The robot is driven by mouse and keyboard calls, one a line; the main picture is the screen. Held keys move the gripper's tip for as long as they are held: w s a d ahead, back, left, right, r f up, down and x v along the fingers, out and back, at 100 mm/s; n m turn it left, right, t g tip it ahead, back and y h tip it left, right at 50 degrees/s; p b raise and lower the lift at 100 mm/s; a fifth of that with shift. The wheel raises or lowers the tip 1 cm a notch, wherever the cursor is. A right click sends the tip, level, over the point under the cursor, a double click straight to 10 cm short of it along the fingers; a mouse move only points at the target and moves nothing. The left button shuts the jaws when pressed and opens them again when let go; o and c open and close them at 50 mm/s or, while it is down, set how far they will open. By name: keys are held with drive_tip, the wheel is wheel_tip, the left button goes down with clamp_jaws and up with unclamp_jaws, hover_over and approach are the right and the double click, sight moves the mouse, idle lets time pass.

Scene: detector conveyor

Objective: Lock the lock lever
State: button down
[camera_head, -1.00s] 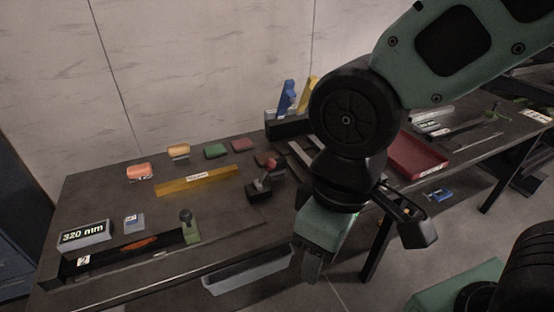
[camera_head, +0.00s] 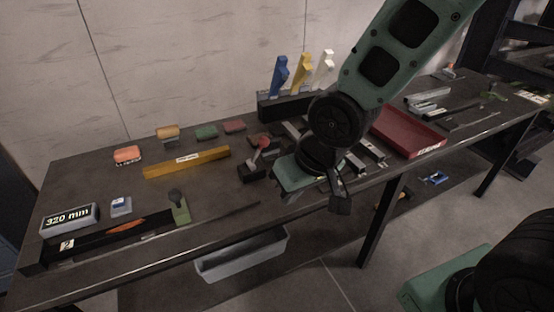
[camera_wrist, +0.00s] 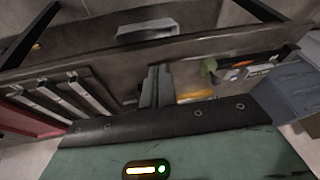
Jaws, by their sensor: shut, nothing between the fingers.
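A lever with a red knob (camera_head: 262,142) stands on a small dark base (camera_head: 252,173) in the middle of the bench. Another lever with a dark round knob (camera_head: 175,196) sits on a green block (camera_head: 181,210) at the right end of the long black fixture (camera_head: 110,238), front left. I cannot tell which is the lock lever. The green block also shows in the wrist view (camera_wrist: 208,68). My gripper (camera_head: 287,198) is over the bench's front edge, right of both levers and apart from them. Its fingers (camera_wrist: 156,84) are shut and empty in the wrist view.
An amber bar (camera_head: 187,162) lies behind the fixture, with several coloured blocks farther back. A display reading 320 mm (camera_head: 69,218) is at the left. A red tray (camera_head: 408,133) is right of my arm.

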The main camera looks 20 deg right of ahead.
drive_tip(key=w+d+f+m+t+y+b, duration=0.3)
drive_tip(key=w+f+m+b, duration=0.25)
drive_tip(key=f, duration=0.25)
drive_tip(key=w+d+f+m+t+y+b, duration=0.25)
drive_tip(key=w+f+m+b, duration=0.2)
drive_tip(key=w+f, duration=0.25)
drive_tip(key=d+f+m+t+y+b, duration=0.1)
drive_tip(key=d+f+m+t+b, duration=0.1)
drive_tip(key=d+m+t+b, duration=0.5)
drive_tip(key=d+m+t, duration=0.2)
drive_tip(key=d+m, duration=0.1)
drive_tip(key=m, duration=0.1)
drive_tip(key=shift+s+d+m, duration=0.3)
drive_tip(key=shift+s+d, duration=0.05)
drive_tip(key=shift+d, duration=0.05)
drive_tip(key=shift+f+t, duration=0.1)
drive_tip(key=shift+t, duration=0.15)
drive_tip(key=b+x, duration=0.2)
drive_tip(key=x, duration=1.8)
drive_tip(key=shift+a, duration=0.1)
drive_tip(key=shift+a, duration=0.1)
